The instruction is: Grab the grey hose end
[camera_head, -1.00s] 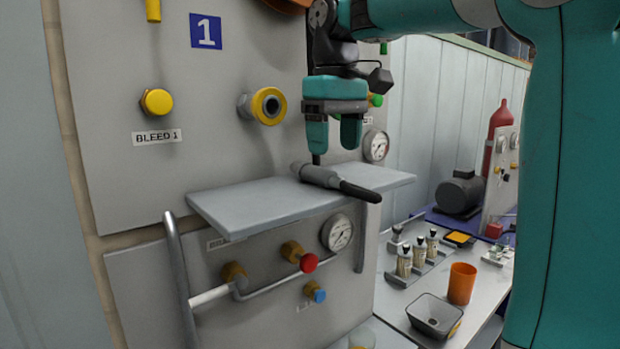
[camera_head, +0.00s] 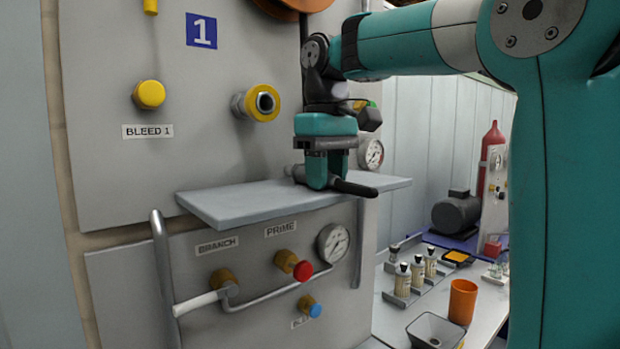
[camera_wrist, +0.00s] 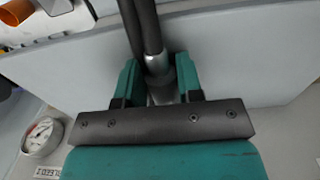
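The grey hose end (camera_wrist: 160,88) lies on the grey shelf (camera_head: 240,203), with its dark sleeve (camera_head: 354,188) pointing toward the right front. My gripper (camera_head: 327,180) is lowered to the shelf over it. In the head view the fingers hide most of the grey part.
A panel with a yellow-ringed port (camera_head: 262,103) and a yellow knob (camera_head: 149,94) rises behind the shelf. Below are a red knob (camera_head: 302,270) and a gauge (camera_head: 333,242). An orange cup (camera_head: 462,301) and a bowl (camera_head: 434,331) stand on the lower right table.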

